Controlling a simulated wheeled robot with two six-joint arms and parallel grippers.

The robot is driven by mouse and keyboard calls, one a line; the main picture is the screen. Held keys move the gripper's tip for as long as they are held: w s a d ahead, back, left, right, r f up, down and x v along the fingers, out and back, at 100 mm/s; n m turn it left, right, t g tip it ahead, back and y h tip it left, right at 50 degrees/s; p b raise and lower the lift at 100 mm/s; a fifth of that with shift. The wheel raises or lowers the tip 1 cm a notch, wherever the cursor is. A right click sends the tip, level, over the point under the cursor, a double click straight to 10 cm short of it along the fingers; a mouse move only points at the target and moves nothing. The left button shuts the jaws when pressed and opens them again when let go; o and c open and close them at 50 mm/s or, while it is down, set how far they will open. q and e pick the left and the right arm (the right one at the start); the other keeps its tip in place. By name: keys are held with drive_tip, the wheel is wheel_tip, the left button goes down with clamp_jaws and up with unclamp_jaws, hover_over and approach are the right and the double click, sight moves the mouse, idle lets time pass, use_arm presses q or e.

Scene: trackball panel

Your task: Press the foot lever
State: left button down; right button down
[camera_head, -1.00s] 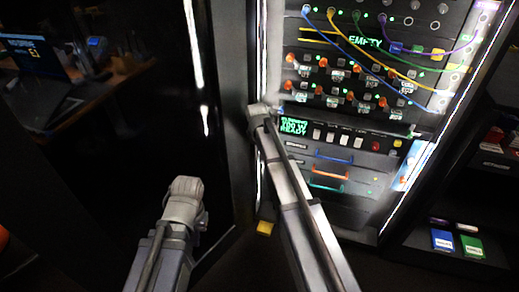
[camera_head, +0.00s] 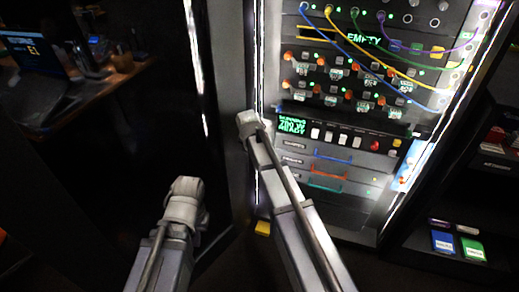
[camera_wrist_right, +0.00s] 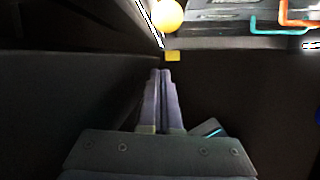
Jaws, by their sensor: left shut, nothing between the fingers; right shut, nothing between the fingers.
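The foot lever appears as a small yellow pad (camera_head: 262,228) low at the rack's left foot, near the floor. It also shows in the right wrist view (camera_wrist_right: 172,56), just beyond my right gripper's fingertips (camera_wrist_right: 162,72). The right fingers are shut and empty, pointing at the pad; I cannot tell whether they touch it. In the head view, my right arm reaches up across the rack's left edge, and its fingers are hidden. My left gripper (camera_head: 186,187) is held at lower middle left, apart from the pad, shut and empty, its fingers hard to make out.
The lit equipment rack (camera_head: 345,140) has cables, knobs, a green display (camera_head: 292,125) and coloured handles. A yellow ball (camera_wrist_right: 166,14) shows beyond the pad in the wrist view. A dark panel stands left of the rack, a desk with a laptop (camera_head: 38,70) farther left, and shelves at right.

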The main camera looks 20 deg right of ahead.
wheel_tip(320, 180, up, 10)
drive_tip(key=d+p, duration=0.1)
drive_tip(key=p, duration=0.8)
drive_tip(key=shift+w, duration=0.25)
drive_tip(key=s+a+m+g, duration=0.1)
drive_tip(key=s+a+m, duration=0.4)
drive_tip(key=s+m, duration=0.4)
drive_tip(key=s+a+f+m+g, duration=0.1)
drive_tip(key=s+a+m, duration=0.4)
drive_tip(key=s, duration=0.5)
drive_tip(key=s+a+m+g, duration=0.2)
drive_tip(key=s+a+m, duration=0.2)
drive_tip(key=s+m, duration=0.55)
wheel_tip(320, 180, up, 14)
drive_tip(key=s+p, duration=0.1)
drive_tip(key=p, duration=1.3)
drive_tip(key=shift+r+p, duration=0.25)
drive_tip(key=shift+p, duration=0.05)
